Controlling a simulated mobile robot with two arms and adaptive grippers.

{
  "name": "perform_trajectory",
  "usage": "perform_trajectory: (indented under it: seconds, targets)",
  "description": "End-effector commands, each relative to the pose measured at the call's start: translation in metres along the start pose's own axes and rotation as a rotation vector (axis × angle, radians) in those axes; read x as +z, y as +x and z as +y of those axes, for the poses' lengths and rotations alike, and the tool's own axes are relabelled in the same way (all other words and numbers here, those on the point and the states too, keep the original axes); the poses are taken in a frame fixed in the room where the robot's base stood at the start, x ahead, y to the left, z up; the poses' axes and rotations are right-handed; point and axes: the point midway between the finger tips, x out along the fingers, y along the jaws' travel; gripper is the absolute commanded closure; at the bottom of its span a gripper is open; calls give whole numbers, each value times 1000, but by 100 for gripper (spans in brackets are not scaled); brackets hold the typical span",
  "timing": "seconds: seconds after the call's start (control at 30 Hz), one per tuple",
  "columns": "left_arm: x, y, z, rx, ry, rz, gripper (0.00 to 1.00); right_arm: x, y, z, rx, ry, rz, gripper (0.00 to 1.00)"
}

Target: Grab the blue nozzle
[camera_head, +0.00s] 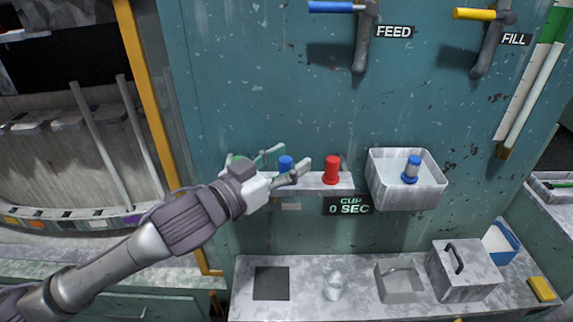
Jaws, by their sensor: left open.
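A blue nozzle (286,163) stands on a narrow shelf on the teal panel. My left gripper (286,162) is open, with its fingers spread on either side of the blue nozzle in this view. I cannot tell whether either finger touches it. The lower part of the nozzle is partly hidden by a finger. A red nozzle (331,170) stands to its right, and a green one (235,159) is to its left, mostly behind my gripper. Another blue-topped piece (411,170) sits in a white bin (444,187). My right gripper is not in view.
Levers marked FEED (362,45) and FILL (488,45) hang above. Below is a grey counter (240,300) with a glass vessel (334,285), an open grey tray (400,282) and a handled box (464,272). The panel above the shelf is clear.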

Motion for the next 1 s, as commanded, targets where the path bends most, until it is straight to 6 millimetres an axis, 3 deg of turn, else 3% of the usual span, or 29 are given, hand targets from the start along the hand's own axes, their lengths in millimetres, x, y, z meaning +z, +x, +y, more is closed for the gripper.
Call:
perform_trajectory:
  seconds: [0.17,0.5,0.83,1.0]
  targets:
    - [1,0,0,0,0,0,46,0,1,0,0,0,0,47]
    - [1,0,0,-1,0,0,100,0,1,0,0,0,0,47]
    - [0,0,0,0,0,1,100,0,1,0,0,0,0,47]
    - [-11,0,-1,-1,1,4,100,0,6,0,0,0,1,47]
